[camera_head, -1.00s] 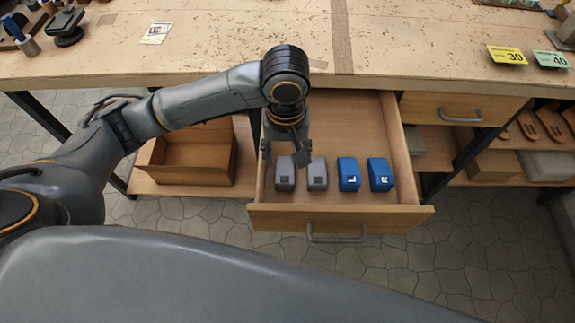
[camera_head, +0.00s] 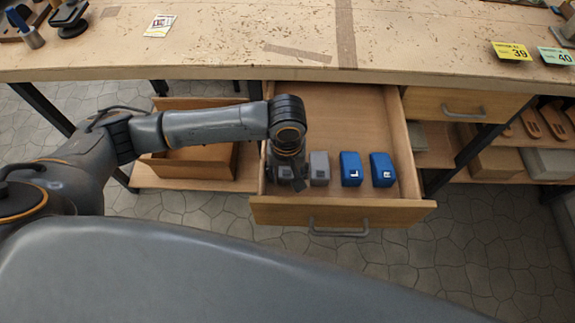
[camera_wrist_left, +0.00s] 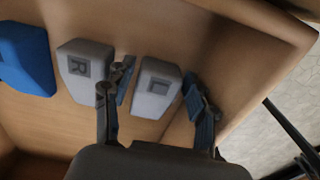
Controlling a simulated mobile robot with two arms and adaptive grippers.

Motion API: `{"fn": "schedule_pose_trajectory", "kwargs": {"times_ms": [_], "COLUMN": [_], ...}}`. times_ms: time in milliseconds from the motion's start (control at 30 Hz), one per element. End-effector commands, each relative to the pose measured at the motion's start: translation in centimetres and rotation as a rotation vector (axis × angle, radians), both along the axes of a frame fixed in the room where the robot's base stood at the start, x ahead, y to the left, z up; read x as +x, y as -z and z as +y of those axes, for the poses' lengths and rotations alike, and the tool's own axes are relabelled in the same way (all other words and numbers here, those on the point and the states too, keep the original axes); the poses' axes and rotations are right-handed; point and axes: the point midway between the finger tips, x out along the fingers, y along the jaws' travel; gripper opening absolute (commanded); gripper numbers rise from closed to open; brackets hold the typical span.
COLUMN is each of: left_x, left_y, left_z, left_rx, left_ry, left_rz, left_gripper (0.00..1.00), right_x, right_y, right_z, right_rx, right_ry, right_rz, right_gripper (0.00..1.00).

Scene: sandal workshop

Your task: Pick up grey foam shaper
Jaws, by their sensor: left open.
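Two grey foam shapers stand in the open drawer (camera_head: 345,214). In the head view the right-hand one (camera_head: 319,168) is in clear sight, and the left-hand one is partly hidden by my left gripper (camera_head: 287,178). In the left wrist view the shaper marked L (camera_wrist_left: 156,92) lies between the two spread fingers of my left gripper (camera_wrist_left: 158,78). The shaper marked R (camera_wrist_left: 85,72) is just outside the left finger. My left gripper is open, low in the drawer. Contact cannot be told. My right gripper is not in view.
Two blue shapers, L (camera_head: 351,169) and R (camera_head: 382,170), stand to the right in the drawer. The back of the drawer is bare. The workbench (camera_head: 230,50) overhangs behind it. An open wooden box (camera_head: 205,162) sits on the lower shelf at left.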

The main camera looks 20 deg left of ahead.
Motion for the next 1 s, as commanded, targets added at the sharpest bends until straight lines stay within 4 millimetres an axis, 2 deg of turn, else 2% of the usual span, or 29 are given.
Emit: {"fn": "schedule_pose_trajectory", "kwargs": {"times_ms": [100,200,233,600,767,1000], "left_x": [0.0,0.0,0.0,0.1,0.1,0.1], "left_y": [0.0,0.0,0.0,-0.4,-2.8,-7.6], "left_z": [0.0,0.0,0.0,0.0,-0.1,-0.1], "left_rx": [0.000,0.000,0.000,-0.001,-0.002,-0.001], "left_ry": [0.000,0.000,0.000,0.000,0.001,0.001], "left_rz": [0.000,0.000,0.000,-0.001,-0.003,-0.002], "left_gripper": [0.55,0.34,0.32,0.32,0.32,0.32], "right_x": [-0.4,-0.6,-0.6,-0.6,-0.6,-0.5], "right_y": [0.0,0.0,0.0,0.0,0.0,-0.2], "right_z": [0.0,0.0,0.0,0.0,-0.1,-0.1], "right_rx": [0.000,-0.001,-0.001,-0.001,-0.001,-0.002], "right_ry": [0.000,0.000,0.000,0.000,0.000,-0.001], "right_rz": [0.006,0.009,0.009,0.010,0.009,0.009], "right_gripper": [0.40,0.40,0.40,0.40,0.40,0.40]}}
